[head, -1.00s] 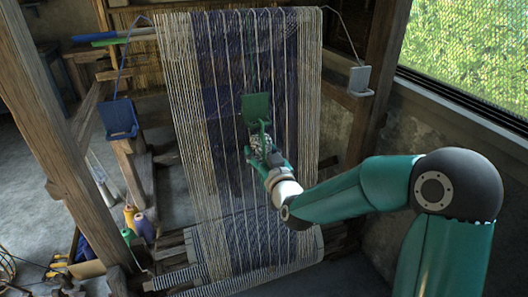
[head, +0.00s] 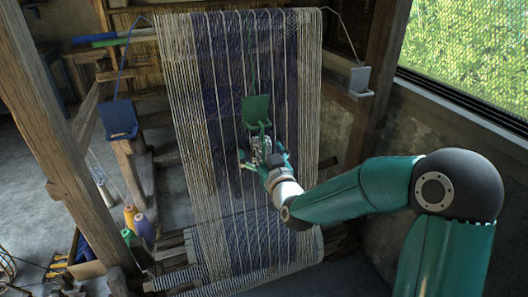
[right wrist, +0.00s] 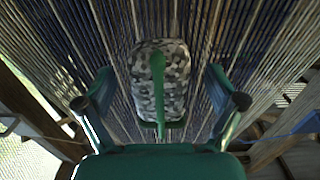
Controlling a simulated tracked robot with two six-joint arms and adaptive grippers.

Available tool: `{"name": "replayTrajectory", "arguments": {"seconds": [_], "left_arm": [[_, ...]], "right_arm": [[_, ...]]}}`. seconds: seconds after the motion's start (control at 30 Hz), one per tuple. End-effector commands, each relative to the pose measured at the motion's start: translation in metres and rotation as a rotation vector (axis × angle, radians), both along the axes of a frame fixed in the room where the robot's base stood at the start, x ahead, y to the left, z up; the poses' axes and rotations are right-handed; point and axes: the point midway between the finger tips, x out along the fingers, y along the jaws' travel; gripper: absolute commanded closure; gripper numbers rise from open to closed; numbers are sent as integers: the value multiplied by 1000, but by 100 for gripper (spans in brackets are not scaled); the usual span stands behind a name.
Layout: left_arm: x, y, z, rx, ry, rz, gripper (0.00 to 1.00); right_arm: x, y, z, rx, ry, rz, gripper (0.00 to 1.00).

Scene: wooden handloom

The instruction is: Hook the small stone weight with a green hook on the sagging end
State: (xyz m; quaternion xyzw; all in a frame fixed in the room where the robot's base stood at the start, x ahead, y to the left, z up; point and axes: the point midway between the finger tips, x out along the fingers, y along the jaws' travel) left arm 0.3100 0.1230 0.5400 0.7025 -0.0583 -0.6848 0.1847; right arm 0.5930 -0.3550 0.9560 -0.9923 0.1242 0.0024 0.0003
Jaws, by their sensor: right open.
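The small stone weight (right wrist: 177,72) is speckled grey and white in the right wrist view, with a green hook (right wrist: 157,85) running lengthwise over it. In the head view the stone (head: 257,150) shows small in front of the warp, just below a green plate (head: 256,109) on a green cord. My right gripper (head: 259,139) is open around the stone, one finger on each side. In the right wrist view there are gaps between the fingers and the stone. Whether the hook hangs on anything is not clear. My left gripper is out of view.
The striped warp (head: 205,130) fills the middle behind the gripper. A blue plate (head: 120,119) hangs at left and a grey plate (head: 359,80) at right. A wooden post (head: 62,140) stands at left. Colored spools (head: 143,228) sit low at left.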

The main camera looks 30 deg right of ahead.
Motion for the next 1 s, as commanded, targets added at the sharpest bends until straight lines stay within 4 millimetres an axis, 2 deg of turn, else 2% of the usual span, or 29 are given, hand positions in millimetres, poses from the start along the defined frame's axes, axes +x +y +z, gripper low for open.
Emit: {"name": "replayTrajectory", "arguments": {"seconds": [1.0], "left_arm": [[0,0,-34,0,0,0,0]], "right_arm": [[-57,14,-7,0,-1,0,6]]}}
